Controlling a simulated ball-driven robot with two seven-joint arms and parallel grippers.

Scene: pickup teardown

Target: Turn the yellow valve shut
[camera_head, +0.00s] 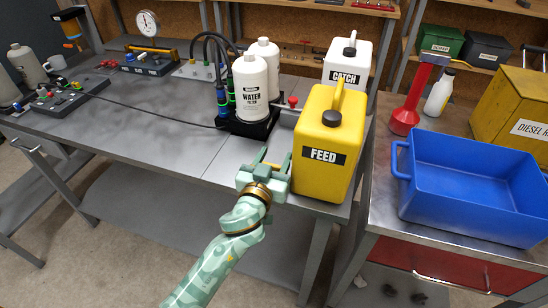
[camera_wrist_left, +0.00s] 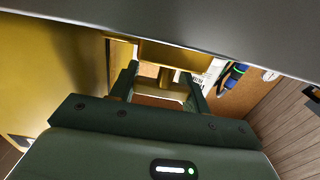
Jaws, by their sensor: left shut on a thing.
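The yellow valve (camera_head: 271,164) shows in the head view only as a thin yellow piece between my left gripper's fingers, left of the yellow FEED can. In the left wrist view the yellow valve (camera_wrist_left: 175,53) is a bar with a short stem, reaching between the fingers. My left gripper (camera_head: 268,160) is shut on it at the front of the bench; its fingers also show in the left wrist view (camera_wrist_left: 162,80). Most of the valve is hidden by the gripper, so I cannot tell its exact angle. My right gripper is in neither view.
The yellow FEED can (camera_head: 322,150) stands close to the right of my left gripper. The white WATER filter (camera_head: 251,86) on its black base is behind it, with a white CATCH can (camera_head: 345,62) farther back. A blue bin (camera_head: 475,190) is at right. The bench's left front is clear.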

